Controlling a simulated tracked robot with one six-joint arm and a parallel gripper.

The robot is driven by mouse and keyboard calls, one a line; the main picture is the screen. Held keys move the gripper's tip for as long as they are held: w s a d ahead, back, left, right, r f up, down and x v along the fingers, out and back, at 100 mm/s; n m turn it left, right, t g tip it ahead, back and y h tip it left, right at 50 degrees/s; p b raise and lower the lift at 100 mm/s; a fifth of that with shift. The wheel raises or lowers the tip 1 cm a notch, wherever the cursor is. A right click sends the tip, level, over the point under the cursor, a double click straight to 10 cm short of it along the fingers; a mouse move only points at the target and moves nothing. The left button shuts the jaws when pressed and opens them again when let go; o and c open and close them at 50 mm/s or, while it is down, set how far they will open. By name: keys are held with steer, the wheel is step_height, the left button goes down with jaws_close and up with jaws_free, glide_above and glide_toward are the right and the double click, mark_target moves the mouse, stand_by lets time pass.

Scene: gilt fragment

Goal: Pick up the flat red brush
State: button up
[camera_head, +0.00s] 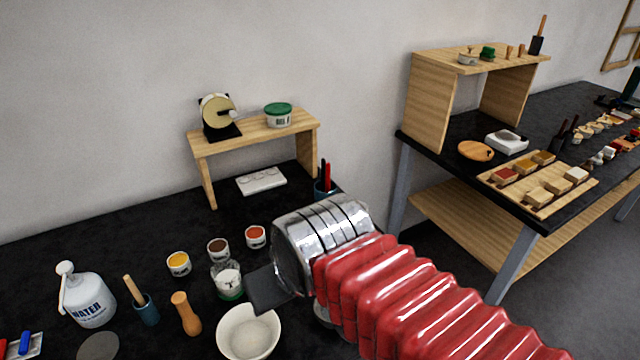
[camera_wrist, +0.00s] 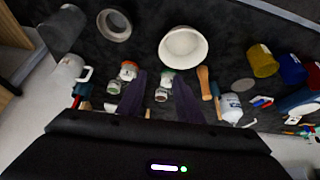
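In the head view, a dark teal cup (camera_head: 324,190) stands at the right end of the small wooden shelf. A red-handled tool (camera_head: 326,175) stands in it beside a dark one. It looks like the red brush, but its flat head is not clear. In the wrist view a red handle (camera_wrist: 77,102) shows at the left, small and partly cut off by my gripper body. My gripper (camera_wrist: 160,97) is open and empty, its two dark fingers apart over the bench. In the head view one finger shows left of the silver wrist, beside the white bowl; the cup is behind the wrist.
A white bowl (camera_head: 248,335), a glass jar (camera_head: 228,281) and several small paint pots stand close to my gripper. A wooden-handled tool in a cup (camera_head: 147,306) and a water bottle (camera_head: 86,297) are at the left. The small shelf (camera_head: 256,131) stands behind.

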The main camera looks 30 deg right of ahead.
steer(key=shift+d, duration=0.1)
steer(key=w+d+r+m+g, duration=0.1)
steer(key=w+d+r, duration=0.45)
steer(key=w, duration=0.45)
steer(key=w+d+r+m+g, duration=0.1)
steer(key=w+d+r, duration=0.3)
steer(key=w+d, duration=0.45)
steer(key=w+d+f+g, duration=0.1)
steer(key=w+d+f, duration=0.1)
steer(key=w+d, duration=0.5)
steer(key=w+d+f+m+g, duration=0.1)
steer(key=w+d+f, duration=0.2)
steer(key=w+d, duration=0.4)
steer(key=d, duration=0.3)
steer(key=shift+d+f, duration=0.2)
steer(key=shift+f, duration=0.1)
